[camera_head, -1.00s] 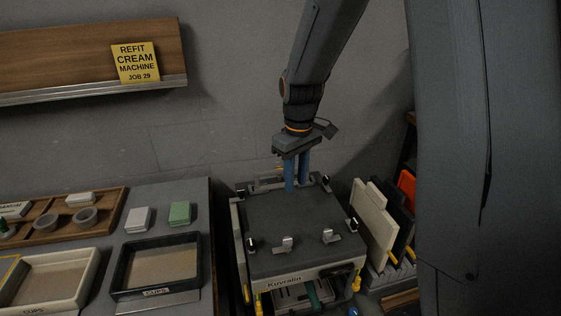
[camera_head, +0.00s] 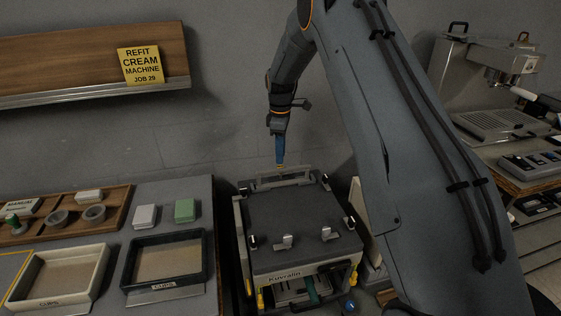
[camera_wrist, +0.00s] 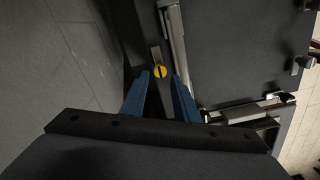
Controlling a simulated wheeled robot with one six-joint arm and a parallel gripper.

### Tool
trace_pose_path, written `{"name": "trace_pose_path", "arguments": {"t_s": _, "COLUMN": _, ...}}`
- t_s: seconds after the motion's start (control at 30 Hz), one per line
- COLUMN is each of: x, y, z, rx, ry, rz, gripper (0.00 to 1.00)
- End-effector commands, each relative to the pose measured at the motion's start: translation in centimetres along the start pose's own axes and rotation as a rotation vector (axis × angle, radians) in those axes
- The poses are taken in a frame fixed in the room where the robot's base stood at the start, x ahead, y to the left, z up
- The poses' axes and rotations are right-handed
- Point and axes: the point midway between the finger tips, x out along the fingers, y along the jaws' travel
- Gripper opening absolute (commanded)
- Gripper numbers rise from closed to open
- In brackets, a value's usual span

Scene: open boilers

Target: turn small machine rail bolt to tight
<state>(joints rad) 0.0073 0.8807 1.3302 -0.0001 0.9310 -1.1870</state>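The small machine (camera_head: 300,222), a dark box marked "Kuvralin", stands in the middle of the head view with a light rail (camera_head: 289,180) along its back edge. In the wrist view a round yellow bolt head (camera_wrist: 160,71) with a dark slot sits on a short grey bar. My gripper (camera_head: 280,165) points down over the back of the machine. In the wrist view its blue fingers (camera_wrist: 163,76) are apart, with the bolt showing just beyond and between their tips. Nothing is held. I cannot tell whether the tips touch anything.
Several small clips stand on the machine's top edges. Two cup trays (camera_head: 165,262) and a wooden rack (camera_head: 70,216) lie on the left bench. A shelf with a yellow sign (camera_head: 141,65) hangs above. An espresso machine (camera_head: 495,95) stands at right. The wall is close behind.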

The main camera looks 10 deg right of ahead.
Motion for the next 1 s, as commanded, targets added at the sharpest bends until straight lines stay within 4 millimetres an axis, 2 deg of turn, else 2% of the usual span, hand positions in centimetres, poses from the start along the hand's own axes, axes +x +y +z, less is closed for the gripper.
{"name": "trace_pose_path", "arguments": {"t_s": 0.1, "x": 1.8, "y": -0.1, "z": 0.0, "rx": 0.0, "ry": -0.001, "rz": -0.003, "gripper": 0.28}}
{"name": "trace_pose_path", "arguments": {"t_s": 0.3, "x": 3.9, "y": -0.1, "z": 0.0, "rx": 0.001, "ry": 0.0, "rz": -0.001, "gripper": 0.28}}
{"name": "trace_pose_path", "arguments": {"t_s": 0.67, "x": 4.5, "y": 0.0, "z": 0.0, "rx": 0.002, "ry": 0.0, "rz": 0.0, "gripper": 0.28}}
{"name": "trace_pose_path", "arguments": {"t_s": 0.83, "x": 4.5, "y": 0.0, "z": 0.0, "rx": 0.002, "ry": 0.0, "rz": 0.0, "gripper": 0.01}}
{"name": "trace_pose_path", "arguments": {"t_s": 1.0, "x": 4.5, "y": 0.0, "z": 0.0, "rx": 0.006, "ry": 0.0, "rz": 0.0, "gripper": 0.0}}
